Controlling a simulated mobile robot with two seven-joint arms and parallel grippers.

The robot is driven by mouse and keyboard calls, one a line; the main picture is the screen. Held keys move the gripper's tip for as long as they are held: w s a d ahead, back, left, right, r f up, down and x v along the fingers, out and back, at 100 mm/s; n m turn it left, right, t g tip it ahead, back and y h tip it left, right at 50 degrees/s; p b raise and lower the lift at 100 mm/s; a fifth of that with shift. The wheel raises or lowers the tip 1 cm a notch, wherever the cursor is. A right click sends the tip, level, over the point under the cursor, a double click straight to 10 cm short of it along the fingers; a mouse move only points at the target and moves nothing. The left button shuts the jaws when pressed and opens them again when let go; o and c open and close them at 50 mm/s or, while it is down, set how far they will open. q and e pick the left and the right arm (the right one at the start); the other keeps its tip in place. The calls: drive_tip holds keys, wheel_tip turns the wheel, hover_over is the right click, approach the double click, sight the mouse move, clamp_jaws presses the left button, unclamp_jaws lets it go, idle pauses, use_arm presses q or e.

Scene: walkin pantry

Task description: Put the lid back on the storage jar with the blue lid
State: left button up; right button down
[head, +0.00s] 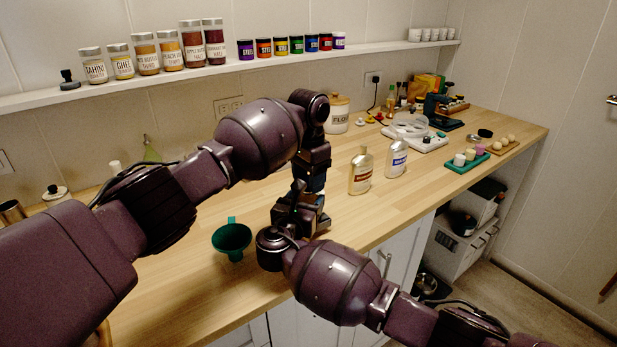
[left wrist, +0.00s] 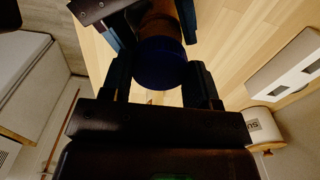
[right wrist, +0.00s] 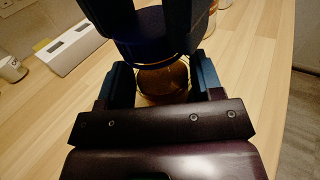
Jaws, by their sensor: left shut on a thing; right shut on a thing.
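The blue lid (left wrist: 160,68) is between the fingers of my left gripper (head: 314,178), which is shut on it. The storage jar (right wrist: 163,82), amber-brown and see-through, is between the fingers of my right gripper (head: 300,214), which is shut on it. The lid also shows in the right wrist view (right wrist: 145,48), right over the jar's mouth. The jar shows beyond the lid in the left wrist view (left wrist: 160,22). I cannot tell whether the lid is seated or just apart. In the head view my grippers mostly hide both.
A green funnel (head: 232,238) stands on the wooden counter (head: 210,290), left of the grippers. Two bottles, one amber (head: 361,172) and one white (head: 396,160), stand to the right. The counter's front edge is close below my right arm.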

use_arm(q)
drive_tip(key=m, duration=1.2)
drive_tip(key=o, duration=1)
drive_tip(key=shift+r, duration=0.1)
drive_tip(key=shift+r, duration=2.15)
drive_tip(key=shift+c, duration=0.3)
